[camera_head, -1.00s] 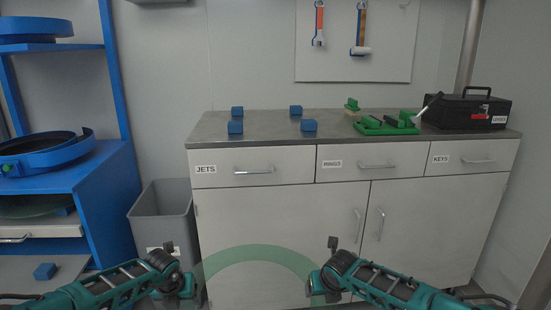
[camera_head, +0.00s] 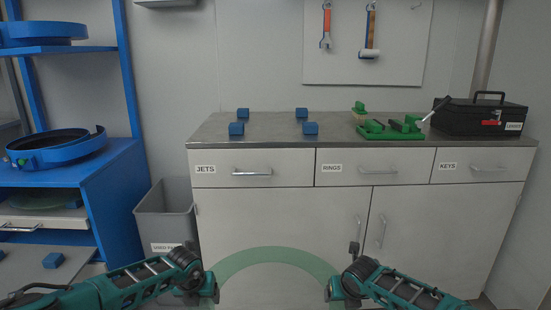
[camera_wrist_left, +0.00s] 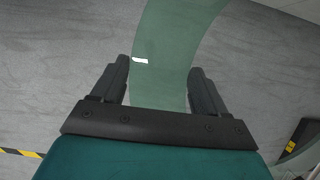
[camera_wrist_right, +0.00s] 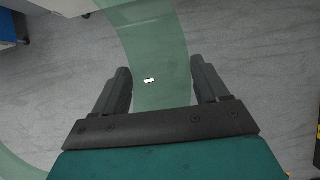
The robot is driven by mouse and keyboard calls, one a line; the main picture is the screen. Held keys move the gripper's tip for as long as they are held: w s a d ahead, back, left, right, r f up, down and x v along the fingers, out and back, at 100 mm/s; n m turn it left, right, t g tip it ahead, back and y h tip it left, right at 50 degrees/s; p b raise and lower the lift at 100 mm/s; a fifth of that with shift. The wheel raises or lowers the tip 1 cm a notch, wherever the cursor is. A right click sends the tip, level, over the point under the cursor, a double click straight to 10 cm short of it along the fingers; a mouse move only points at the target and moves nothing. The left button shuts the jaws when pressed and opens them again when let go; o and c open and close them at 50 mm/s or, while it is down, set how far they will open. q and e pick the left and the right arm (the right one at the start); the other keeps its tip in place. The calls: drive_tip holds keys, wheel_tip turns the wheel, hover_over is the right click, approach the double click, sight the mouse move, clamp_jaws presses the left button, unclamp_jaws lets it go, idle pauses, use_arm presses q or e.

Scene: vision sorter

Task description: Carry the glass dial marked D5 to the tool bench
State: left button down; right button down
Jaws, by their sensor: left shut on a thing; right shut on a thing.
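The glass dial (camera_head: 273,253) is a translucent green ring, held up in front of the bench low in the head view. My left gripper (camera_head: 212,287) is shut on its left side, and the band (camera_wrist_left: 160,55) passes between those fingers in the left wrist view. My right gripper (camera_head: 335,287) is shut on its right side; the band (camera_wrist_right: 155,45) also runs between the fingers in the right wrist view. A small white mark shows on the glass, but I cannot read it. The tool bench (camera_head: 270,124) stands ahead, with a grey top. The dial's lower part is hidden.
Several blue blocks (camera_head: 310,128), a green fixture (camera_head: 390,131) and a black toolbox (camera_head: 480,116) stand on the bench. The bench top's front middle is clear. A grey bin (camera_head: 165,215) and a blue shelf unit (camera_head: 112,165) stand to the left.

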use_arm(q)
drive_tip(key=shift+w+r, duration=0.1)
use_arm(e)
drive_tip(key=shift+d+r, duration=0.1)
drive_tip(key=shift+d, duration=0.55)
drive_tip(key=shift+w, duration=0.1)
